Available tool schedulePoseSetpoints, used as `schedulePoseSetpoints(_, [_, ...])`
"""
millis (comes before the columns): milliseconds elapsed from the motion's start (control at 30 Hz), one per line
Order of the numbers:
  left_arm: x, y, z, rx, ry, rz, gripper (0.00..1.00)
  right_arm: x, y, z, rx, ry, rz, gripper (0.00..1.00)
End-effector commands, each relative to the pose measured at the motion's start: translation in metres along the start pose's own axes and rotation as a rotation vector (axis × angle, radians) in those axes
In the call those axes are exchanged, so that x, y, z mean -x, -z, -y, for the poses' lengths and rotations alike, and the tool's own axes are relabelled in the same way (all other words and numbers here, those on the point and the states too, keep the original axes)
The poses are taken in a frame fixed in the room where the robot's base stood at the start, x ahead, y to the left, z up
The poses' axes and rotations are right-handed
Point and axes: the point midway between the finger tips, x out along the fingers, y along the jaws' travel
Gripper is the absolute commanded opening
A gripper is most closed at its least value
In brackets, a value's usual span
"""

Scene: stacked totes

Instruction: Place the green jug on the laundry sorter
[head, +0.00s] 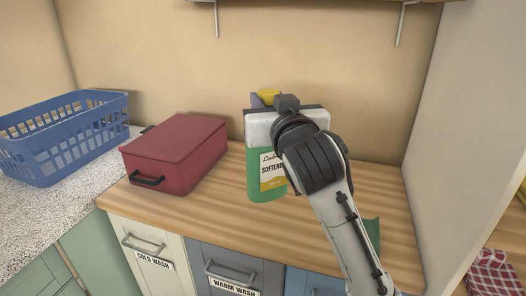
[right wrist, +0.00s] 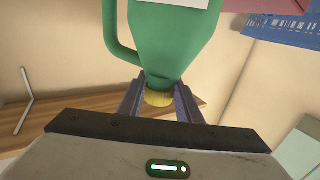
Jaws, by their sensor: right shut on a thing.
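The green jug (head: 258,182) has a yellow cap and a label reading "SOFTENER". It is upright over the wooden top of the laundry sorter (head: 215,215), whose front has bins marked "COLD WASH" and "WARM WASH". I cannot tell whether its base touches the wood. My right gripper (head: 264,99) is shut on the jug at its yellow cap; its body and arm hide part of the jug. In the right wrist view the two fingers (right wrist: 160,101) are on either side of the cap, with the green jug (right wrist: 172,42) beyond. My left gripper is not in view.
A red case (head: 175,150) sits on the wooden top left of the jug. A blue basket (head: 62,150) stands on the speckled counter further left. A white panel (head: 465,130) bounds the right side. A dark green thing (head: 373,234) is partly hidden by my arm.

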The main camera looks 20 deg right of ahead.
Motion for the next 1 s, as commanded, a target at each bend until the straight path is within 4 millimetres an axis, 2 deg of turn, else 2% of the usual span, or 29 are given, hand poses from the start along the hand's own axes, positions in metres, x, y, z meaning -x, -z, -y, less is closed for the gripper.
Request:
schedulePoseSetpoints(100, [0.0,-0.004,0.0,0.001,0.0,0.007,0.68,0.001,-0.017,0.0,0.002,0.0,-0.009,0.0])
schedulePoseSetpoints(367, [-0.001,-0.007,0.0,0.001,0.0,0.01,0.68,0.001,-0.034,0.0,0.0,0.0,-0.011,0.0])
schedulePoseSetpoints(600, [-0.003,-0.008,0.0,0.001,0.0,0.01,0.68,0.001,-0.064,0.0,0.001,0.001,-0.01,0.0])
schedulePoseSetpoints(1000, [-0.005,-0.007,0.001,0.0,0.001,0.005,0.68,0.001,-0.069,0.001,-0.001,0.002,-0.012,0.0])
